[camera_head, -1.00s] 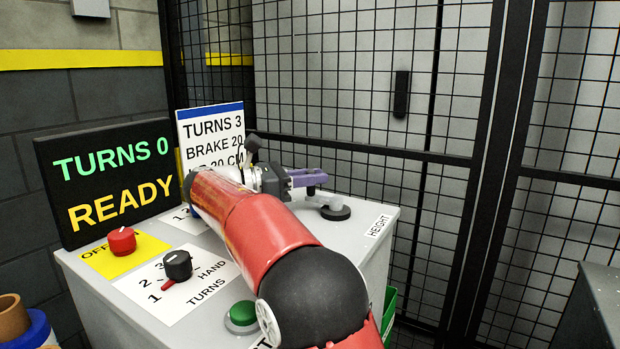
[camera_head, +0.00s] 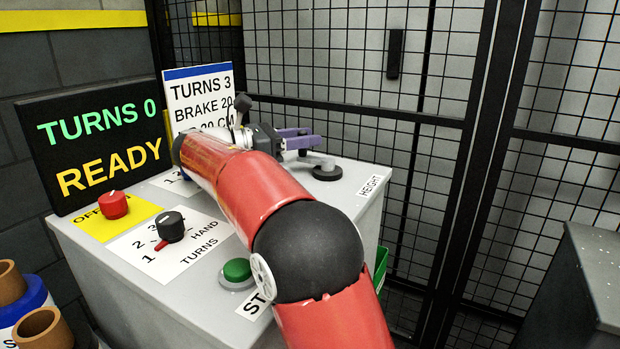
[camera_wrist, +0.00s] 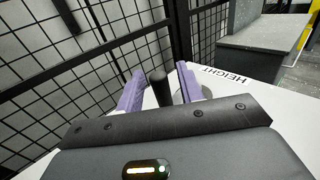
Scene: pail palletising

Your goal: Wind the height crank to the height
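The height crank (camera_head: 327,172) is on the grey console top at its far right corner, beside the HEIGHT label (camera_head: 370,186). It has a grey arm on a dark round base. My gripper (camera_head: 302,140) has purple fingers and is at the crank. In the wrist view, the fingers stand apart on either side of a dark upright crank handle (camera_wrist: 159,90), with gaps showing. A grey disc part of the crank shows by the right finger. The black display (camera_head: 95,150) reads TURNS 0 and READY. The white card (camera_head: 200,95) reads TURNS 3, BRAKE 20; its lower line is partly hidden.
The console (camera_head: 130,290) also carries a red knob (camera_head: 113,204), a black selector (camera_head: 170,226) and a green button (camera_head: 237,270). A black mesh fence (camera_head: 340,60) stands close behind. A grey block (camera_head: 590,270) is at the right. Brown cylinders (camera_head: 42,328) are at lower left.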

